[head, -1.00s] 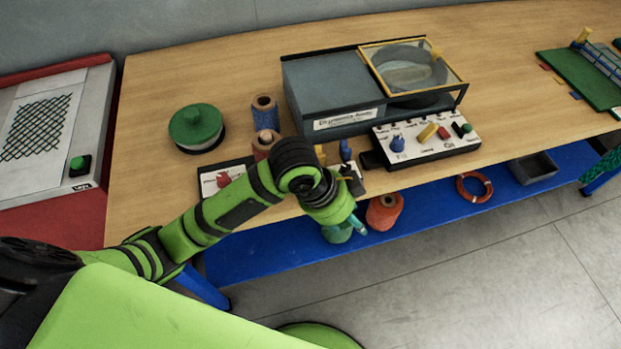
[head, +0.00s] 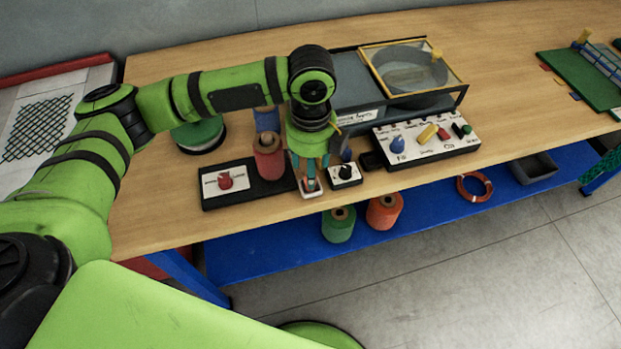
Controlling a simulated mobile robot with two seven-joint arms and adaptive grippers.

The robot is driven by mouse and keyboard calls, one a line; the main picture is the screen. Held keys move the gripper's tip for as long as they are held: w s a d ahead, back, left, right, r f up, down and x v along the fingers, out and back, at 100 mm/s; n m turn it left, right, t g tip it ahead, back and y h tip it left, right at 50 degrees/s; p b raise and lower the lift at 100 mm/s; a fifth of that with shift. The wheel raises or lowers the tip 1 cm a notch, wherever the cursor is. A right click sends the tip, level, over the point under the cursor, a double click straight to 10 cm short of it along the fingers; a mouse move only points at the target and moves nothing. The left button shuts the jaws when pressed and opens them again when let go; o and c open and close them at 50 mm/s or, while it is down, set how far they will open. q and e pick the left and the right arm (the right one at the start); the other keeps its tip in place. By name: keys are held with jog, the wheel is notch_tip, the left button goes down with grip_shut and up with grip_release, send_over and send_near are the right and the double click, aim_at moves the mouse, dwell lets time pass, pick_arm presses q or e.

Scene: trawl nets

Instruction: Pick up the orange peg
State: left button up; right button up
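My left gripper (head: 309,178) points down over the front edge of the workbench, its teal fingertips at a small red-orange piece (head: 311,186) on a small white base. I cannot tell whether the fingers touch this piece or how far apart they are. No thing in view is clearly an orange peg; the red-orange piece is small and partly covered by the fingers. My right gripper is not in view.
A red knob box (head: 225,182) and a thread spool (head: 268,158) stand left of the gripper, a black knob box (head: 345,174) close to its right. The dark glass-topped machine (head: 365,85) is behind. More spools (head: 384,210) sit on the blue shelf (head: 270,252) below.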

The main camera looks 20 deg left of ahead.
pick_arm(q)
jog(key=shift+f+p, duration=0.45)
jog(key=shift+f, duration=1.85)
jog(key=shift+c, duration=0.4)
jog(key=c, duration=0.9)
jog(key=shift+r, duration=0.15)
jog(key=shift+r, duration=0.3)
jog(key=r, duration=0.1)
jog(key=r+b, duration=0.1)
jog(key=r, duration=0.1)
jog(key=shift+d+r, duration=0.25)
jog(key=shift+d, duration=0.1)
jog(key=shift+s+d+r+b, duration=0.35)
jog(key=shift+d+r, duration=0.75)
jog(key=shift+d, duration=0.7)
jog(key=shift+s+d+r+b, duration=0.2)
jog(key=shift+d+r+b, duration=0.2)
jog(key=shift+d+r, duration=1.1)
jog(key=shift+s+d+r+b, duration=0.35)
jog(key=shift+d+r, duration=0.4)
jog(key=shift+d, duration=1.35)
